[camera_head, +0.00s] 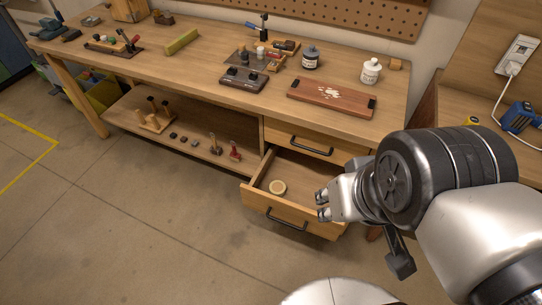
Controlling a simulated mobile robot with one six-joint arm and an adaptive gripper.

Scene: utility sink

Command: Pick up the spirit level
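A yellow-green bar (181,41), which looks like the spirit level, lies on the wooden workbench (215,60) towards its back left. It is too small here to show any vials or markings. My gripper (321,205) is low at the right, in front of the bench and by the right side of the open drawer. Its two fingertips point left and stand apart, with nothing seen between them. It is far from the bar.
A reddish board (331,96), bottles (371,71) and a dark block (243,79) stand on the bench. Bench top around the bar is mostly clear. Floor at left is free.

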